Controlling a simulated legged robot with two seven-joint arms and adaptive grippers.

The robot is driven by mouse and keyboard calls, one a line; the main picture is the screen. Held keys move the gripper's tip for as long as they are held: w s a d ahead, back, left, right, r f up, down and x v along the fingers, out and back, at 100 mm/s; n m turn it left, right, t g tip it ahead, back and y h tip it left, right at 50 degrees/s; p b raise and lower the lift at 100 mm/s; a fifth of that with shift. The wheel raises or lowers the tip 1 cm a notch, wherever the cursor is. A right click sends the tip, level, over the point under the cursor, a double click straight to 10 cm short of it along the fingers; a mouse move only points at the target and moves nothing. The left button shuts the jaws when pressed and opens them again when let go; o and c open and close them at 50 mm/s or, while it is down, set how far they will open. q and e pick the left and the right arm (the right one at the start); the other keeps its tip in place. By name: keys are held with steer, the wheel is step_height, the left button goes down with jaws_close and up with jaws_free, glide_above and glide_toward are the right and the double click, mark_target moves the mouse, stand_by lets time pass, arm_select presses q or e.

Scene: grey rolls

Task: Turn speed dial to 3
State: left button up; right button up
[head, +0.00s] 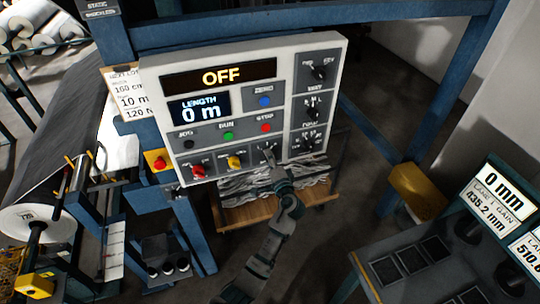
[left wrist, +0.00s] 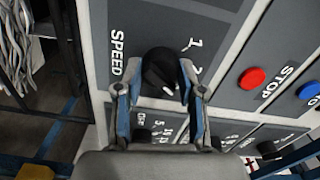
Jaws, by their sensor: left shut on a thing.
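The black speed dial (left wrist: 160,68) sits on a grey plate marked SPEED in the left wrist view, with the numbers 1 and 2 beside it. My left gripper (left wrist: 154,90) has its two fingers on either side of the dial and is shut on it. The fingers hide part of the dial and its other marks, so I cannot tell its setting. In the head view my left gripper (head: 271,168) reaches up to the lower part of the control panel (head: 240,112) and mostly covers the dial. My right gripper is not in view.
The panel's display (head: 220,77) reads OFF and the length screen (head: 198,108) reads 0 m. A red stop button (head: 266,127), a green run button (head: 228,136) and other knobs are close by. Blue frame posts flank the panel.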

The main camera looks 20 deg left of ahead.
arm_select(q)
steer(key=shift+m+p, duration=0.65)
steer(key=shift+m, duration=0.35)
steer(key=shift+f, duration=0.1)
steer(key=o, duration=1)
steer(key=shift+o, duration=0.8)
steer(key=shift+w+f, duration=0.1)
steer(key=shift+w, duration=0.1)
steer(key=shift+d, duration=0.1)
steer(key=v, duration=1.2)
